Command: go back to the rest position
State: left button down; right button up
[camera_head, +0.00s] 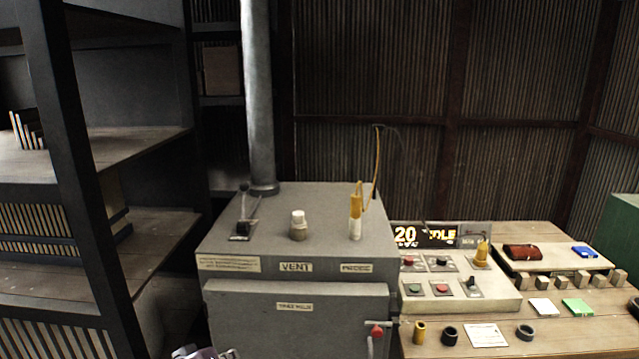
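A small metallic piece (205,353) shows at the bottom edge, in front of the grey cabinet. It may be part of my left gripper, but it is cut off and its fingers cannot be made out. My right gripper does not show clearly. The grey cabinet (290,262) stands in the middle, with labels reading VENT and PROBE on its front edge. On its top are a lever (243,222), a white-capped knob (298,225) and a yellow and white probe (355,215) standing upright with a yellow cord.
A control panel (455,298) with buttons and a lit display (425,236) sits right of the cabinet on a wooden bench (560,338). The bench holds small rings, cards, a red item (522,252) and a blue item (584,251). Dark shelving (90,185) stands left.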

pick_arm(q)
jog(key=s+f+m+g+y, duration=0.15)
jog(key=s+f, duration=0.25)
jog(key=s, duration=0.8)
jog(key=s+f+m+g, duration=0.3)
jog(key=s+f, duration=0.1)
jog(key=s, duration=0.7)
jog(key=s+f+m+g+y, duration=0.1)
jog(key=s+f+m+g, duration=0.2)
jog(key=s, duration=0.9)
jog(key=s+f+b+x, duration=0.1)
jog(key=s+x, duration=0.2)
jog(key=x, duration=1)
jog(key=s+x, duration=0.3)
jog(key=x, duration=1)
jog(key=s+a+f+b, duration=0.1)
jog(key=s+a+f, duration=0.1)
jog(key=s+f, duration=0.7)
jog(key=s+a+f+g, duration=0.1)
jog(key=s+f, duration=0.8)
jog(key=f, duration=0.1)
jog(key=shift+a+b, duration=0.35)
jog(key=shift+a, duration=0.05)
jog(key=shift+g, duration=0.25)
